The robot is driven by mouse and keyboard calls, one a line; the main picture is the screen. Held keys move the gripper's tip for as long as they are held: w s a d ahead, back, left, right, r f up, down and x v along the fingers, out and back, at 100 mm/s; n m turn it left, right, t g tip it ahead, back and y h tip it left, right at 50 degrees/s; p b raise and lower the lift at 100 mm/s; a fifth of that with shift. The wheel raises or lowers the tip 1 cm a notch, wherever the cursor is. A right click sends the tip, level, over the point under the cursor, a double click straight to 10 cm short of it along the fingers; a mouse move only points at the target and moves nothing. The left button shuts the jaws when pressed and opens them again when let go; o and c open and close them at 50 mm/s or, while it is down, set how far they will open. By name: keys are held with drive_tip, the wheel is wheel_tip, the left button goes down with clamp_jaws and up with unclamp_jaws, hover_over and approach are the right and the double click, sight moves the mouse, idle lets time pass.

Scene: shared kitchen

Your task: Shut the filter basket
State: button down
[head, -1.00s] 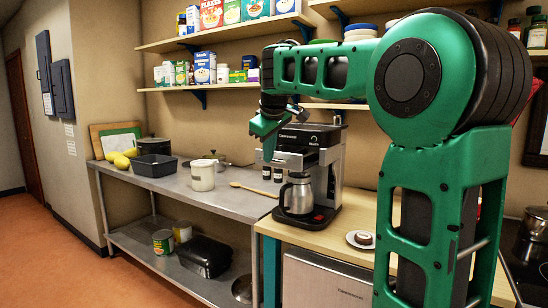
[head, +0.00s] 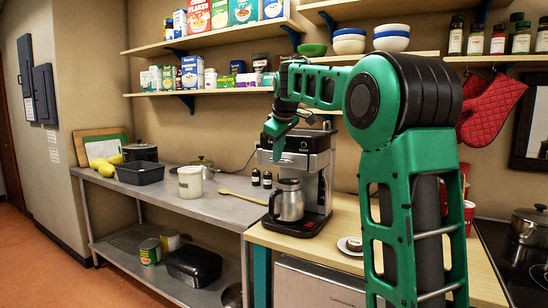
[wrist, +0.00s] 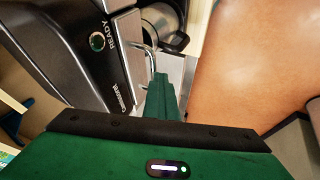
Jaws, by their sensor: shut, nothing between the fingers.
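The coffee maker (head: 318,160) stands on the wooden counter, with a black top and silver sides. Its silver filter basket (head: 293,166) sits under the black top, above the steel carafe (head: 290,201). How far the basket stands out is hard to tell. My gripper (head: 278,155) is shut and empty, pointing down at the front left of the machine's head. In the wrist view, the shut green fingers (wrist: 161,98) are close beside the machine's black top (wrist: 88,40) and a bent silver handle (wrist: 150,57). Contact cannot be told.
A wooden spoon (head: 243,196), a white pot (head: 190,184) and two small dark bottles (head: 261,179) are on the steel table at left. A small plate (head: 349,247) lies on the counter in front. A shelf (head: 225,91) runs above. A stove (head: 515,260) is at right.

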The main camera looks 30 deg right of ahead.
drive_tip(key=shift+w+d, duration=0.1)
drive_tip(key=shift+d, duration=0.15)
drive_tip(key=s+a+r, duration=0.6)
drive_tip(key=s+r, duration=0.1)
drive_tip(key=r, duration=0.2)
drive_tip(key=s+d+f+m+g, duration=0.35)
drive_tip(key=s+f+m, duration=0.25)
drive_tip(key=s+f, duration=1.3)
drive_tip(key=s+a+f+m+g+y, duration=0.1)
drive_tip(key=s+a+f+m, duration=0.1)
drive_tip(key=s+f, duration=0.7)
drive_tip(key=s+a+f+m+g+y, duration=0.1)
drive_tip(key=s+a+f+m, duration=0.2)
drive_tip(key=s+f, duration=0.6)
drive_tip(key=shift+s+a+g+y, duration=0.3)
drive_tip(key=shift+s+a+g, duration=0.05)
drive_tip(key=shift+s, duration=0.9)
drive_tip(key=shift+r, duration=0.1)
drive_tip(key=shift+w+f, duration=0.25)
drive_tip(key=shift+w, duration=0.35)
